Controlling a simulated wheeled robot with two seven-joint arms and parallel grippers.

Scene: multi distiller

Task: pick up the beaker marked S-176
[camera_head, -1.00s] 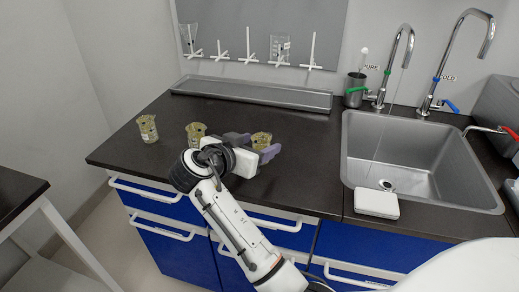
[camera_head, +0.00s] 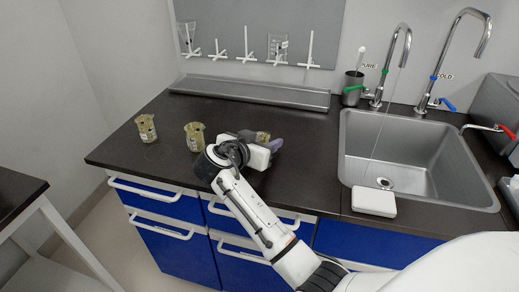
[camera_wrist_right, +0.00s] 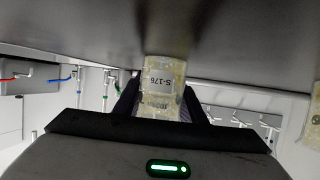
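The beaker marked S-176 (camera_wrist_right: 164,86) shows in the right wrist view, its label upside down there. In the head view the same beaker (camera_head: 263,137) is partly hidden by my right gripper (camera_head: 263,140). My right gripper's dark fingers (camera_wrist_right: 162,101) are on both sides of the beaker, with no clear gap. I cannot tell whether they press on it, nor whether its base rests on the counter. Two similar beakers stand upright to the left on the counter, one in the middle (camera_head: 195,137) and one further left (camera_head: 146,128). My left gripper is out of view.
The dark counter (camera_head: 125,152) is clear in front of the left beakers. A long grey tray (camera_head: 250,92) lies along the wall. The steel sink (camera_head: 415,160) is to the right, with a white box (camera_head: 374,201) at its front edge.

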